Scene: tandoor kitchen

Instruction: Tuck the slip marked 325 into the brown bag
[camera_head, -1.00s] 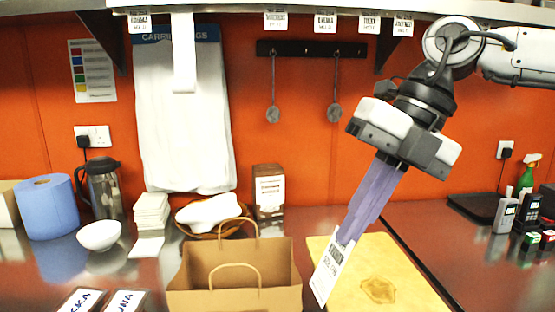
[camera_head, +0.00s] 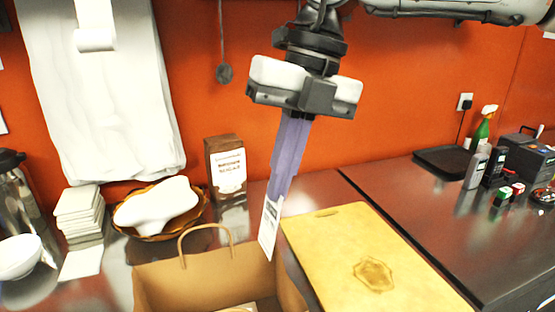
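The brown bag (camera_head: 205,277) stands open at the bottom of the head view, with one looped handle up; its front is cut off by the frame's lower edge. My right gripper (camera_head: 272,200) points down and is shut on a white printed slip (camera_head: 269,228), held by its upper end. The slip hangs tilted at the bag's right rim, its lower end near the rim's height; I cannot tell whether it touches. Its print is too small to read. A bit of white shows inside the bag. My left gripper is not in view.
A yellow cutting board (camera_head: 345,240) lies right of the bag. A brown box (camera_head: 226,168), a basket with white cloth (camera_head: 158,206), stacked white napkins (camera_head: 79,214) and a white bowl (camera_head: 18,256) stand behind and left. The counter at right has a dark tray (camera_head: 443,160) and bottles.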

